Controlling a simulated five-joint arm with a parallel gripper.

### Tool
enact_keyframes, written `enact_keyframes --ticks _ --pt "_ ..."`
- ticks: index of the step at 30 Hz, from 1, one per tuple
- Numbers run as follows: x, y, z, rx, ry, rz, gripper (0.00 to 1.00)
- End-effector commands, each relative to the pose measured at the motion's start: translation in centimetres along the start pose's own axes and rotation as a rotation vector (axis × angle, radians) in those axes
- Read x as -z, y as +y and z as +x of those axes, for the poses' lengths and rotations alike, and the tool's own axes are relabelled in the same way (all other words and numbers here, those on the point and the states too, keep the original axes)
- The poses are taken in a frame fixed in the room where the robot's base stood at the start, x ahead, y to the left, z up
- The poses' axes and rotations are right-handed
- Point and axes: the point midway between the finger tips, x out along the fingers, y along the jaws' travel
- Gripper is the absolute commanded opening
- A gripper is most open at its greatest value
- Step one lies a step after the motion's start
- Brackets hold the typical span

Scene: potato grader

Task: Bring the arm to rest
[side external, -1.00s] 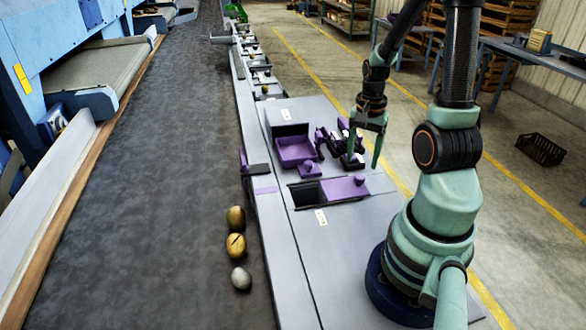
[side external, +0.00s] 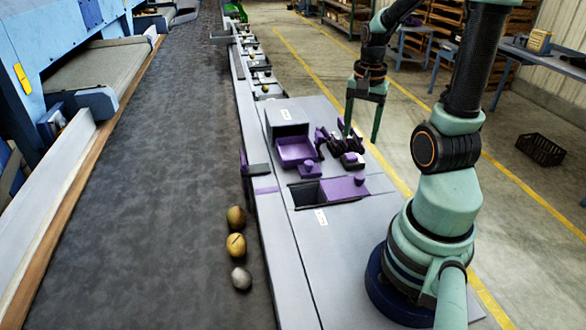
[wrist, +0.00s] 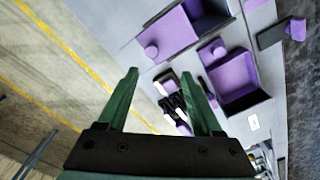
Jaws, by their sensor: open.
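My gripper (side external: 363,118) is open and empty. It hangs above the far right side of the grey bench panel (side external: 345,235), with its green fingers pointing down. In the wrist view the two fingers of my gripper (wrist: 165,92) are spread apart with nothing between them. Below the fingers and beside them is a cluster of purple and black parts (side external: 340,142), which also shows in the wrist view (wrist: 176,100); I cannot tell exactly what it is.
A purple tray (side external: 296,150) and a purple sliding lid (side external: 343,188) beside a dark slot are on the panel. Three potato-like lumps (side external: 236,243) lie on the dark belt (side external: 140,210). A black crate (side external: 541,150) is on the floor at right.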

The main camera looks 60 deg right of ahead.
Motion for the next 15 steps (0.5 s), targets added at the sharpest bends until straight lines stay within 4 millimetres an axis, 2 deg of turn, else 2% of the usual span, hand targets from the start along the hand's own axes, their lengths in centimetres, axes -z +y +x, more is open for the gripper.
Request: enact_keyframes --ticks 5,9,15 --pt "-4.7 -4.6 -3.3 0.092 0.095 -0.396 0.67" --pt "-10.0 -7.6 -6.1 0.183 0.186 -0.778 0.67" --pt "-16.8 -9.2 -9.1 0.300 0.300 -1.218 0.67"
